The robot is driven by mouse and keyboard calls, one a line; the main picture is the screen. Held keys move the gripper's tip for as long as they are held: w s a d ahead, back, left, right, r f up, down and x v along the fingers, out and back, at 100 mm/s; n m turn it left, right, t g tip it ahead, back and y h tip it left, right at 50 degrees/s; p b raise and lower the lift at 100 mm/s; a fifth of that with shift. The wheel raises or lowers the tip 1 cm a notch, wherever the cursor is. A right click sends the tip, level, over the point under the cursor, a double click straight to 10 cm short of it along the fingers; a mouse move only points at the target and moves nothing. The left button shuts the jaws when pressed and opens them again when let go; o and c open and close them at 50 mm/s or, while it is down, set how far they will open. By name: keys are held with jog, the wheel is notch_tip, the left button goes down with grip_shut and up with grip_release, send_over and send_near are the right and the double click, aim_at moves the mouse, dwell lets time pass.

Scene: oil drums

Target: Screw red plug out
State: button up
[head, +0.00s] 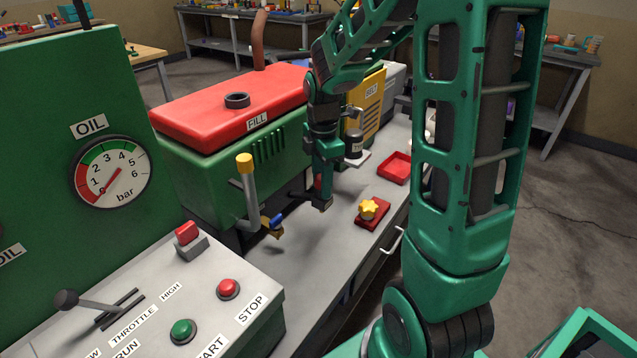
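My gripper (312,199) points down beside the green engine block, low over the grey bench top. Its dark fingers are partly hidden by each other and by the wrist, so whether they are open or shut is unclear. A small patch of red (319,184) shows at the gripper, just above the fingers; I cannot tell whether it is the red plug or whether it is held. The red tank (185,112) marked FILL sits on the green block (225,190), with a dark ring (237,100) on its top.
A yellow star knob (368,209) on a red base and a red tray (395,167) lie on the bench right of my gripper. A yellow-capped pipe (246,180) and a blue-handled brass tap (272,227) stand to its left. The control panel (150,310) is in front.

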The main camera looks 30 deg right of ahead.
jog(key=shift+c, duration=1.2)
jog(key=n, duration=0.5)
jog(key=shift+n, duration=0.7)
jog(key=n, duration=0.6)
jog(key=shift+r, duration=0.1)
jog(key=o, duration=1.1)
jog(key=shift+o, duration=0.2)
